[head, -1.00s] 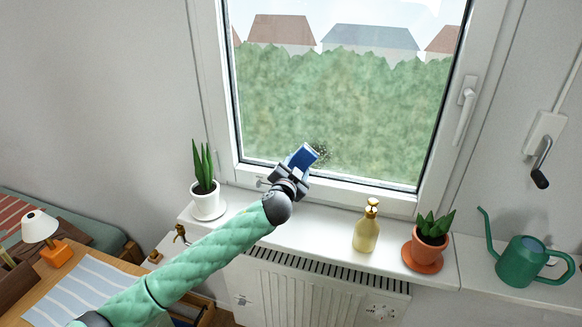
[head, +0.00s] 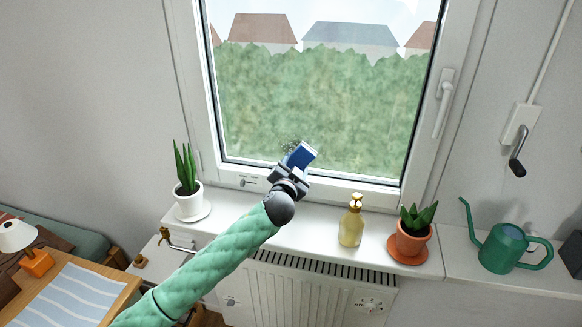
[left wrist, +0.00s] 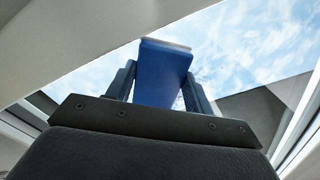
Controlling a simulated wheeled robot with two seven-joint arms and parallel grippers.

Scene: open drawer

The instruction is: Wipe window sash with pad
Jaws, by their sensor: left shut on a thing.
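The blue pad (head: 301,156) with a pale face is in my left gripper (head: 291,172), in front of the lower part of the window sash (head: 201,75). A patch of dark specks (head: 291,145) shows on the pane just above and left of the pad. In the left wrist view, the pad (left wrist: 163,75) stands between the two fingers of the gripper (left wrist: 160,88), which hold it on both sides. Its pale edge points toward the glass. I cannot tell whether the pad touches the pane. My right gripper is not in view.
On the sill (head: 285,226) stand a white-potted plant (head: 189,203), a yellow bottle (head: 351,226) and a terracotta-potted plant (head: 410,240). A green watering can (head: 502,250) is farther right. The window handle (head: 443,100) is on the right frame. A radiator (head: 300,292) is below.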

